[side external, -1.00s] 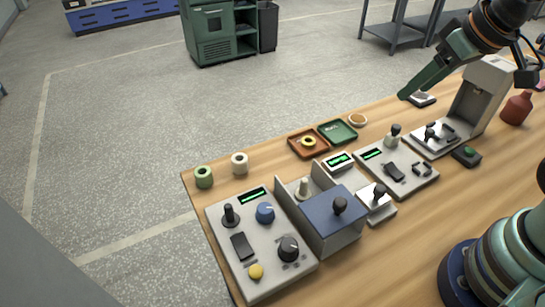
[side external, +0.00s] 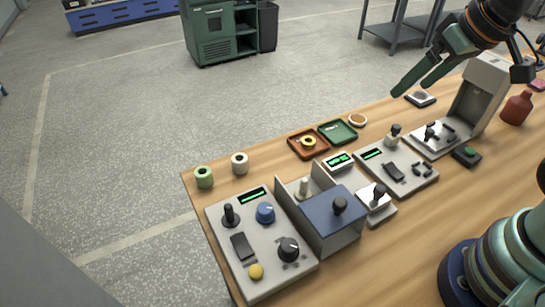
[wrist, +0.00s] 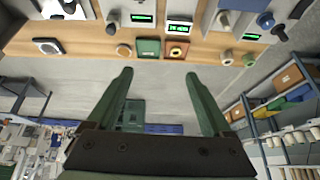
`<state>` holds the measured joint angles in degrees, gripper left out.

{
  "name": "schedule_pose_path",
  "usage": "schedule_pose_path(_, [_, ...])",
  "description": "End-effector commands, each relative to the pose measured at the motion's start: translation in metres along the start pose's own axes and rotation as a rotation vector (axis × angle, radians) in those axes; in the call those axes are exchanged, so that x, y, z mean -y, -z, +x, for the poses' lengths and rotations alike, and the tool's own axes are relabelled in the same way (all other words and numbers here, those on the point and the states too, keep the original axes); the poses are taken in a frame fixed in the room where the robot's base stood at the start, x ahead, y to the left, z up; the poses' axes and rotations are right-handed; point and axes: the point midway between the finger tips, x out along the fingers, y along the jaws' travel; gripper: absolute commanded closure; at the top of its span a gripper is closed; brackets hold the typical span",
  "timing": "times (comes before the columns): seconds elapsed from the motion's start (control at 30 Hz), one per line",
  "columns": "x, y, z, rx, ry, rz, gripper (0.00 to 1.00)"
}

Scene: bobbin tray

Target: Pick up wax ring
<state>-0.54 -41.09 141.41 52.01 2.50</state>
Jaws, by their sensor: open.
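The wax ring (side external: 357,120) appears to be the small tan ring lying flat on the wooden table, just right of the green tray (side external: 337,131). In the wrist view this ring (wrist: 124,50) is near the top, left of the green tray (wrist: 148,48). My gripper (side external: 410,90) is open and empty, raised in the air to the right of the ring in the side view. In the wrist view its two green fingers (wrist: 158,73) are spread apart, with nothing between them.
A brown tray (side external: 296,146) with a yellow ring sits left of the green tray. Green (side external: 204,178) and cream (side external: 240,164) bobbins stand at the table's far left. Control boxes (side external: 262,245) and a grey stand (side external: 481,95) crowd the table. A round-topped pad (side external: 420,99) lies right of the ring.

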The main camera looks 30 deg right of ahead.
Motion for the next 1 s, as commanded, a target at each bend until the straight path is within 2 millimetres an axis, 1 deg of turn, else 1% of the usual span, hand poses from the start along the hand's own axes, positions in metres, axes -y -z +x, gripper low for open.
schedule_pose_path(0.17, [0.018, 0.033, 0.001, 0.059, 0.014, 0.173, 0.16])
schedule_pose_path(0.27, [0.034, 0.056, 0.005, 0.102, 0.014, 0.31, 0.16])
schedule_pose_path(0.4, [0.058, 0.086, 0.018, 0.163, 0.0, 0.5, 0.16])
schedule_pose_path(0.47, [0.07, 0.097, 0.025, 0.187, -0.011, 0.581, 0.16])
schedule_pose_path(0.6, [0.099, 0.12, 0.048, 0.241, -0.048, 0.769, 0.16])
schedule_pose_path(0.73, [0.129, 0.135, 0.074, 0.285, -0.097, 0.94, 0.16])
schedule_pose_path(0.87, [0.16, 0.142, 0.103, 0.32, -0.158, 1.11, 0.16])
schedule_pose_path(1.0, [0.194, 0.142, 0.138, 0.345, -0.237, 1.289, 0.16])
